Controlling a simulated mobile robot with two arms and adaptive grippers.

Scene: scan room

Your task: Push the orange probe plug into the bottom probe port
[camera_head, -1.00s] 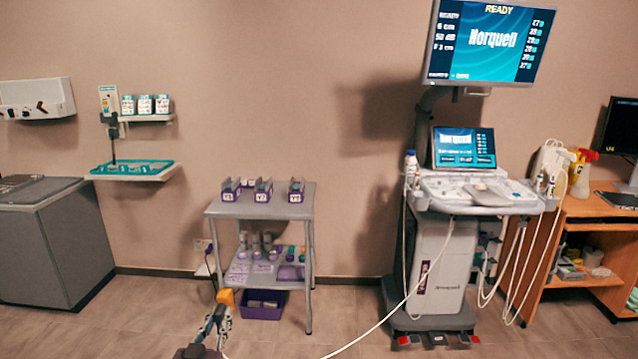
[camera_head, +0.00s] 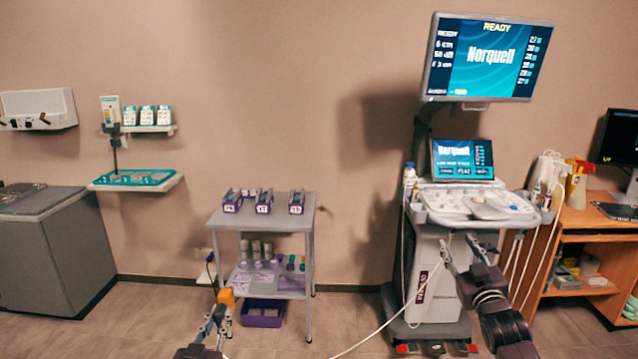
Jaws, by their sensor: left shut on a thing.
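The orange probe plug (camera_head: 226,297) is at the lower left, in front of the small grey cart. My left gripper (camera_head: 222,308) is shut on it and holds it upright. A white cable (camera_head: 385,324) runs from the ultrasound machine (camera_head: 437,285) down across the floor area toward my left arm. My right gripper (camera_head: 464,250) is open and empty in front of the machine's white body. The bottom probe port cannot be made out; the machine's front is partly behind my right arm.
The grey cart (camera_head: 262,222) carries several purple-labelled holders on top, with a purple bin (camera_head: 262,313) below. A wooden desk (camera_head: 590,215) stands at the right, a grey cabinet (camera_head: 55,245) at the left.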

